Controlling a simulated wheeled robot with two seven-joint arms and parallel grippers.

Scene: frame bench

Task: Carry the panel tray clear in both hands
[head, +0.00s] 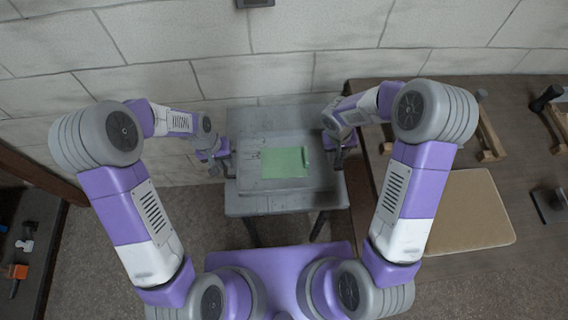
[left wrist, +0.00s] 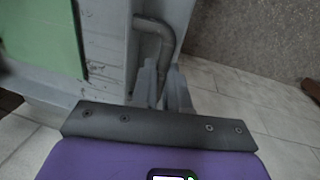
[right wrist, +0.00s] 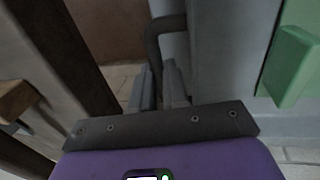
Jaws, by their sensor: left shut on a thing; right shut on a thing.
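The grey panel tray (head: 247,172) is in the middle of the head view, over a small grey table (head: 262,114). A flat green panel (head: 280,164) lies in it, with a raised green block (head: 305,157) at its right edge; the block also shows in the right wrist view (right wrist: 292,62). My left gripper (head: 221,167) is shut on the tray's left bar handle (left wrist: 163,38). My right gripper (head: 339,156) is shut on the right bar handle (right wrist: 156,40). I cannot tell whether the tray touches the table.
A brown bench (head: 400,155) stands close on the right, with a tan mat (head: 475,210) and wooden stands (head: 490,140). A pale block wall (head: 160,45) is behind. A dark shelf (head: 30,235) with small items is at left. Carpet floor shows left of the table.

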